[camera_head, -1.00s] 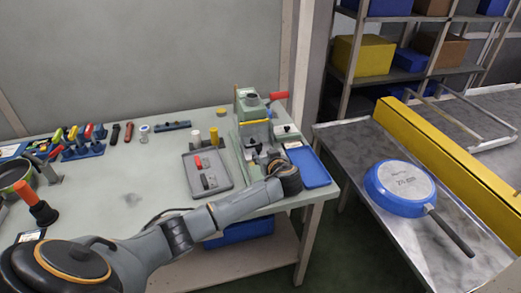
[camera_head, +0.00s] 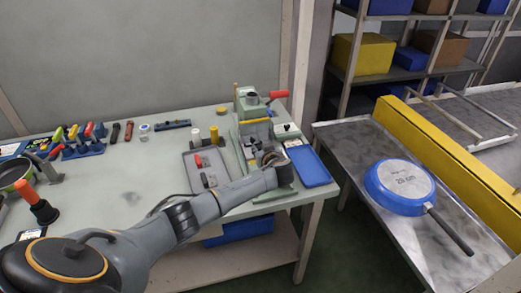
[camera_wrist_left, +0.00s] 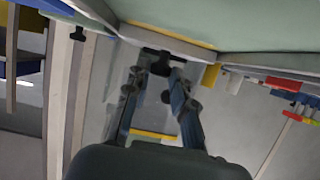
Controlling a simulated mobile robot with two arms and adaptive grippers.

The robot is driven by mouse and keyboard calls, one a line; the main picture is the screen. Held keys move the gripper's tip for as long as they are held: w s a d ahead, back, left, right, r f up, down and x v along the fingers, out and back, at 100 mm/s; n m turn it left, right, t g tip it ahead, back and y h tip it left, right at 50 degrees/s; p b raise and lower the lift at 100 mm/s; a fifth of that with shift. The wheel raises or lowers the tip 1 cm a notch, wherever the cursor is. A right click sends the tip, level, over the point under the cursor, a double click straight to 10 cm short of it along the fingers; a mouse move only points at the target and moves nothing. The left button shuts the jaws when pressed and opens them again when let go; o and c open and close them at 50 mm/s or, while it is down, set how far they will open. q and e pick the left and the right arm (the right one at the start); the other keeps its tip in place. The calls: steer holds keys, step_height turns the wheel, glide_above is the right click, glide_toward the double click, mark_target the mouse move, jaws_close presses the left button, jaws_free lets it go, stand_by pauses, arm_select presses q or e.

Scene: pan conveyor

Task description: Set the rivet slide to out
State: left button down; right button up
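The green rivet press (camera_head: 250,104) stands at the right end of the workbench, with a red lever (camera_head: 279,94). My left gripper (camera_head: 268,154) is low in front of the press, and my wrist partly hides it. In the left wrist view my left gripper (camera_wrist_left: 156,82) has its two fingers apart. A black T-shaped handle (camera_wrist_left: 162,62) shows at the fingertips, close to the press's pale front edge; I cannot tell whether a finger touches it. I cannot clearly make out the rivet slide or its position. My right gripper is not in view.
A grey tray (camera_head: 190,168) with small parts lies left of the press, and a blue tray (camera_head: 309,167) lies right of it. A blue pan (camera_head: 400,187) lies upside down on the metal conveyor table (camera_head: 350,140). Hand tools stand at the bench's left.

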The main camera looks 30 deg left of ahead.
arm_select(q)
steer(key=shift+s+d+f, duration=0.1)
steer(key=shift+s+d, duration=0.1)
steer(key=s+d, duration=0.3)
steer(key=d, duration=0.1)
steer(key=s+d, duration=0.7)
steer(key=d, duration=0.1)
steer(key=shift+s+d, duration=0.15)
steer(key=shift+s, duration=0.15)
steer(key=shift+f, duration=0.1)
steer(key=c, duration=1.2)
jaws_free()
steer(key=shift+d, duration=0.1)
steer(key=shift+o, duration=0.2)
steer(key=shift+s+r, duration=0.1)
steer(key=shift+r, duration=0.1)
